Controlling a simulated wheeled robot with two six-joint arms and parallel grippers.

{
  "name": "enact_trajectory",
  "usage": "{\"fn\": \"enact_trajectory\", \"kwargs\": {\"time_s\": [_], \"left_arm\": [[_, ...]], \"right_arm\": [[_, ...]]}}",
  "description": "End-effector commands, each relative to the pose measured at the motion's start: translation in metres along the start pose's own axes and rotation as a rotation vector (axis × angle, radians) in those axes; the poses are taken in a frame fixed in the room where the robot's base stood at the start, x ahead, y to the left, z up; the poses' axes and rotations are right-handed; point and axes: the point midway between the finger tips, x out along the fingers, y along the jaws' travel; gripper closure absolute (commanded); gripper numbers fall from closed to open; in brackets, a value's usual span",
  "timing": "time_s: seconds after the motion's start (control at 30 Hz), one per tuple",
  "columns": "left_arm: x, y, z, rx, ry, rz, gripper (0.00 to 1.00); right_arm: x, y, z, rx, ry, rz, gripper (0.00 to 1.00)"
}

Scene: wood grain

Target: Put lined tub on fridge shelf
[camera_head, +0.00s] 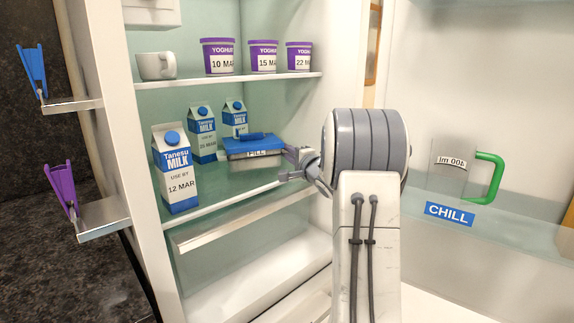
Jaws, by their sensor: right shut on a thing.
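The tub (254,154), with a blue lid, a clear grey body and a label reading "FILL", is at the fridge's middle shelf (235,192), right of the milk cartons. My right gripper (291,164) reaches in from the right and is shut on the tub's right end. I cannot tell whether the tub's base touches the shelf. The tub's right end is partly hidden by the gripper. My left gripper is not in view.
Several Tanesu Milk cartons (178,182) stand left of and behind the tub. Yoghurt pots (220,58) and a white mug (156,66) are on the shelf above. A jug with a green handle (487,178) is in the door at right. Clips (62,190) sit on ledges at left.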

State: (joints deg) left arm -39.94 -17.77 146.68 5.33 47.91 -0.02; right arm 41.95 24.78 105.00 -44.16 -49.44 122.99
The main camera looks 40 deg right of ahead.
Motion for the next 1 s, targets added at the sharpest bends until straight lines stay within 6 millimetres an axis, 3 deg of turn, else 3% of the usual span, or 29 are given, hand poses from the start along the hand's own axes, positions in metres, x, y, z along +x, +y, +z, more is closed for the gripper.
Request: {"fn": "enact_trajectory", "kwargs": {"time_s": [0.03, 0.13, 0.53, 0.57, 0.6, 1.0], "left_arm": [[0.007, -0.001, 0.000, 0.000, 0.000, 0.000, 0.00], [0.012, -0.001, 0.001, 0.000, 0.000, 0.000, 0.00], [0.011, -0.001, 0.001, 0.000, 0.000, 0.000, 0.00], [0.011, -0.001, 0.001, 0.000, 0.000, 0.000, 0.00], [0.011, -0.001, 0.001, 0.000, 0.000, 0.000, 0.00], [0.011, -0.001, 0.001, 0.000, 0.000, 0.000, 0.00]], "right_arm": [[0.000, 0.013, -0.001, 0.004, 0.001, 0.002, 1.00], [0.000, 0.026, 0.000, 0.003, 0.000, 0.001, 1.00], [0.000, 0.031, -0.001, 0.001, 0.000, -0.001, 1.00], [-0.001, 0.031, -0.001, 0.000, 0.000, 0.001, 0.72], [-0.001, 0.031, -0.001, 0.000, 0.000, 0.001, 0.57], [-0.002, 0.027, -0.001, 0.000, 0.000, 0.001, 0.53]]}}
